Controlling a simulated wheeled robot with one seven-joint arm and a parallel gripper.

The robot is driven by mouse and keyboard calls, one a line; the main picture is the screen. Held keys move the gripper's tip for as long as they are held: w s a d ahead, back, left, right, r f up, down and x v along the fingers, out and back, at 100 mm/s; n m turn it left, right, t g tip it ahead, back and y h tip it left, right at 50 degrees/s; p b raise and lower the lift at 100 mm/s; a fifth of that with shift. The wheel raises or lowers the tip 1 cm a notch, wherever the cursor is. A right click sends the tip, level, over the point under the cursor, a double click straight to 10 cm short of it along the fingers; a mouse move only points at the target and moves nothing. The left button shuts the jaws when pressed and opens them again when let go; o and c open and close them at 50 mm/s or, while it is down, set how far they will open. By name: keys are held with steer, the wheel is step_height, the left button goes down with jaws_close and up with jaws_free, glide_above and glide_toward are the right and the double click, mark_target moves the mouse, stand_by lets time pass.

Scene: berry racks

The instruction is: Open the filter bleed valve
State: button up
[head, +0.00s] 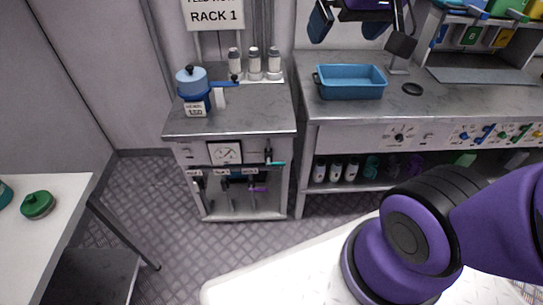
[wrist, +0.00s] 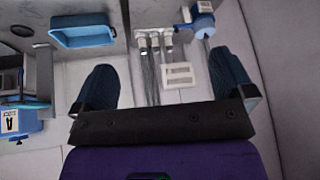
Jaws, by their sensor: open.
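The rack 1 bench (head: 228,122) stands left of centre in the head view. On it is a blue filter-like housing (head: 190,82) with a black knob (head: 190,69) on top and a blue lever (head: 223,84) pointing right. The housing also shows upside down in the wrist view (wrist: 203,22). Below are a teal-handled valve (head: 274,162) and a purple-handled valve (head: 259,189). I cannot tell which part is the bleed valve. My gripper (wrist: 163,65) is open and empty, high above the benches and apart from the housing; the head view cuts off its upper part.
A blue tray (head: 351,82) and a black ring (head: 412,89) lie on the right bench. A white table (head: 50,230) with a green lidded item is at left. The floor between is clear.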

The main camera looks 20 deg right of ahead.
steer(key=w+a+f+m+t, duration=0.15)
steer(key=w+f, duration=0.25)
steer(key=w, duration=0.7)
steer(key=w+a+f+m+t, duration=0.1)
steer(key=w+a+f, duration=0.25)
steer(key=w, duration=0.65)
steer(key=w+a+f+m+t+h, duration=0.1)
steer(key=w+f, duration=0.6)
steer(key=f, duration=0.2)
steer(key=w+f+m+t+h, duration=0.1)
steer(key=w+f+m, duration=0.1)
steer(key=w+f, duration=0.55)
steer(key=n+t+h, duration=0.2)
steer(key=t+h, duration=0.3)
steer(key=t, duration=0.2)
glide_toward(276, 163)
steer(key=shift+g, duration=0.25)
steer(key=x, duration=1)
steer(key=shift+w+r, duration=0.1)
steer(key=shift+r, duration=0.1)
